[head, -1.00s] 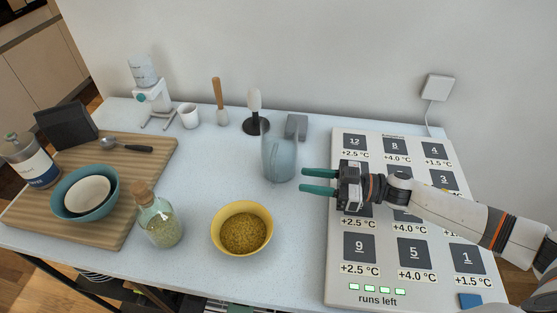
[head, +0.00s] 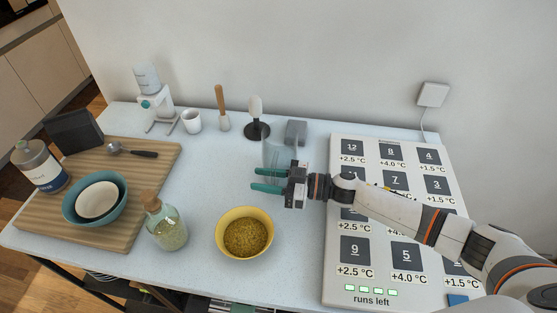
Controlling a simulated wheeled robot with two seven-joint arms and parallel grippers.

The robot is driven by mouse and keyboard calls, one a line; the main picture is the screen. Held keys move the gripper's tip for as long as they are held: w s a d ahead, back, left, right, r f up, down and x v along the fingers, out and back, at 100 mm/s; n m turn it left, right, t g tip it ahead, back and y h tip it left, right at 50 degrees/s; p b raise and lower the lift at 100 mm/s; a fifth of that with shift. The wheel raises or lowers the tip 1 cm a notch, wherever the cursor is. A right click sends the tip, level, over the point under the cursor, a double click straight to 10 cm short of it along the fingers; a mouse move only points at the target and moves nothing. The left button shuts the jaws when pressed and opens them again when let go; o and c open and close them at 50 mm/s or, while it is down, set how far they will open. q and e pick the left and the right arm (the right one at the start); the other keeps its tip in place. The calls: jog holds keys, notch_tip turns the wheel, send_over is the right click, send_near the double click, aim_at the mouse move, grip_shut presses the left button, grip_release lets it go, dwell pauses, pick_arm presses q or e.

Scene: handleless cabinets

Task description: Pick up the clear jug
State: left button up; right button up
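The clear jug (head: 279,153) stands upright on the pale table, in the middle of the head view. My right gripper (head: 260,180) is at the jug's lower part, coming in from the right. Its two teal fingers are spread apart and point left across the jug. The gripper body hides the jug's lower right side. I cannot tell whether the fingers touch the jug. My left gripper is not in view.
A yellow bowl of grain (head: 245,234) stands just in front of the jug, and a corked bottle (head: 167,226) to its left. Behind are a black-based stand (head: 256,130) and a grey block (head: 296,131). A large numbered panel (head: 345,232) lies under my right arm.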

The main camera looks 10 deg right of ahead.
grip_shut()
dwell(1.3)
jog(key=shift+r, duration=0.15)
